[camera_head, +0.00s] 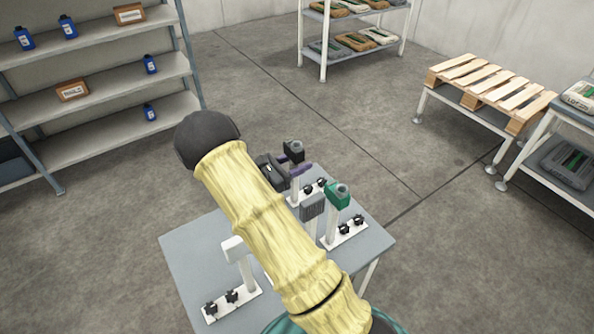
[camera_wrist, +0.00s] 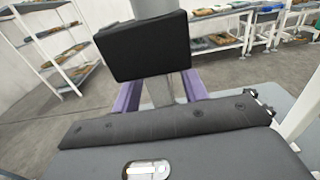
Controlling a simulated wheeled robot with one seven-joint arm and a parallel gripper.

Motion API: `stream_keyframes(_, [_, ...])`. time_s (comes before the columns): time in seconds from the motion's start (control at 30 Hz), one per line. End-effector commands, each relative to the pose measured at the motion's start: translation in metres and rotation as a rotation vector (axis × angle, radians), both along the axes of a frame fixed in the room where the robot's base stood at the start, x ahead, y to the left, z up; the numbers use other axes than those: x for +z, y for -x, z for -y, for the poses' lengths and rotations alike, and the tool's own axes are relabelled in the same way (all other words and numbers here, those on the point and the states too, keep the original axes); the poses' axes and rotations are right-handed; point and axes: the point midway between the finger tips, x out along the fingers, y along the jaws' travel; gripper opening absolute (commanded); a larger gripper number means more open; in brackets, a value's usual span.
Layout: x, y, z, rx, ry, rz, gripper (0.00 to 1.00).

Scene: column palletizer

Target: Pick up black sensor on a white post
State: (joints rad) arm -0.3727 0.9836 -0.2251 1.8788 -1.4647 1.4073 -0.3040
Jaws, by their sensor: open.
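The black sensor (camera_head: 293,150) sits upright on its white post (camera_head: 295,190) at the far side of the grey table (camera_head: 190,245). In the wrist view the black sensor (camera_wrist: 142,46) is a large dark block close ahead, with a grey cylinder above it. My gripper (camera_head: 292,164) is beside the sensor, near its lower part. Its two purple fingers are open in the wrist view (camera_wrist: 160,92), one on each side of the post below the block. I cannot tell whether they touch it. My arm hides part of the table.
A grey sensor (camera_head: 313,206) and a green sensor (camera_head: 338,196) stand on posts close to the right of my arm. A white device (camera_head: 235,246) stands at the left front. Shelving (camera_head: 110,90) and a wooden pallet (camera_head: 490,85) are farther off. Open floor surrounds the table.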

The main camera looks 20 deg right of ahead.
Motion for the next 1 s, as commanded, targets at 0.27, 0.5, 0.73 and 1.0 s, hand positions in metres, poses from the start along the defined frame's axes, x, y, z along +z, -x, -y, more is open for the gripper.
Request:
stream_keyframes(0.27, [0.0001,0.0,-0.0002,0.0,0.001,0.0,0.44])
stream_keyframes(0.5, [0.0002,0.0001,-0.0003,0.0,0.001,0.0,0.08])
stream_keyframes(0.73, [0.001,-0.0001,-0.0002,0.0,0.002,0.001,0.0])
stream_keyframes(1.0, [0.0096,-0.0004,-0.0004,0.0,0.002,0.004,0.0])
